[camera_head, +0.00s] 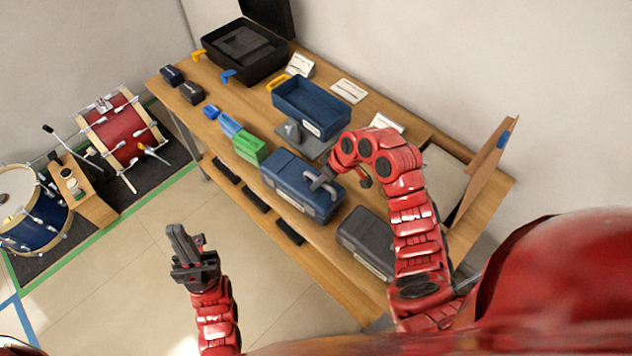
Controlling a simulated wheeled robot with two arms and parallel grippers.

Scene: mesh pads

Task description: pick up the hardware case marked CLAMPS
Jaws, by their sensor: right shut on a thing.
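A blue hardware case (285,175) with a grey handle is on the wooden bench, near its front edge. Its lettering is too small to read. My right gripper (322,182) reaches over it from the right and is shut on the case's handle. The case looks to be on or just above the bench top; I cannot tell which. A dark grey case (365,240) lies to its right, partly behind my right arm. I cannot read any CLAMPS marking on either case. My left gripper (186,250) is over the floor, away from the bench; its finger gap is unclear.
An open blue bin (318,98), an open black case (235,55) and green and blue boxes (249,148) stand on the bench (187,68). White cards lie at the back. A hinged wooden panel (487,168) stands at right. Drums (118,133) stand at left.

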